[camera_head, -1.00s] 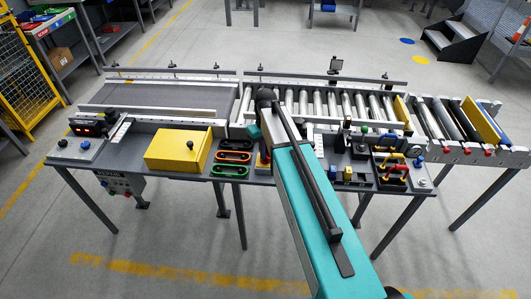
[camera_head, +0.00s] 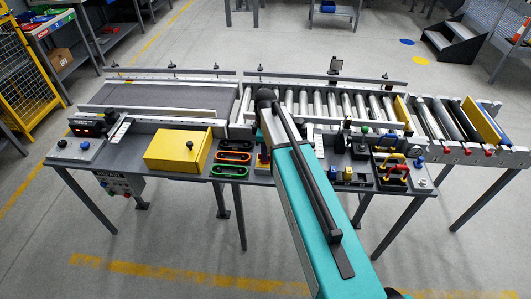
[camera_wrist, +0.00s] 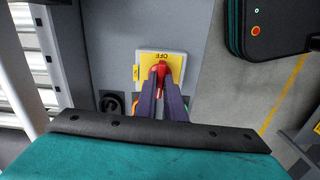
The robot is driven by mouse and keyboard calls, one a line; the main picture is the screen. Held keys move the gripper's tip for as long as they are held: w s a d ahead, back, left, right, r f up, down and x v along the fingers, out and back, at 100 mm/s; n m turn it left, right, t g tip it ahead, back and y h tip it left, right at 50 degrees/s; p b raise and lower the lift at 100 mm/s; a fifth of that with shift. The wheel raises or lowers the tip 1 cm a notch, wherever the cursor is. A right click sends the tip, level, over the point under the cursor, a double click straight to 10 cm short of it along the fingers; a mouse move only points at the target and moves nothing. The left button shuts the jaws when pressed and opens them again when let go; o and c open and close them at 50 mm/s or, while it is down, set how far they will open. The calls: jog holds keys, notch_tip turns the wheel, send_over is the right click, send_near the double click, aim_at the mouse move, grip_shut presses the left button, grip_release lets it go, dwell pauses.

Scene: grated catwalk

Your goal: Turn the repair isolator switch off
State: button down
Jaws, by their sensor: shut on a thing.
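The repair isolator switch is a yellow plate (camera_wrist: 175,60) marked OFF with a red handle (camera_wrist: 160,70), seen in the wrist view. My gripper (camera_wrist: 160,82) is shut on the red handle, its two dark fingers reaching up from below in the picture. The fingers cover the lower part of the plate, so I cannot tell for sure which position the handle is in. In the head view my teal arm hides the gripper and most of the switch.
A black round fitting (camera_wrist: 111,104) sits left of the plate. On the bench in the head view are a yellow box (camera_head: 178,150), several coloured handles (camera_head: 233,157) and red and yellow padlocks (camera_head: 393,170). Rollers (camera_head: 330,103) lie behind. Open floor is in front.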

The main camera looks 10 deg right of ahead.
jog(key=shift+n, duration=0.5)
jog(key=shift+d, duration=0.1)
jog(key=c, duration=1.8)
grip_release()
jog(key=shift+c, duration=0.2)
jog(key=shift+r, duration=0.2)
notch_tip(320, 180, up, 14)
jog(key=b, duration=0.2)
jog(key=shift+f, duration=0.25)
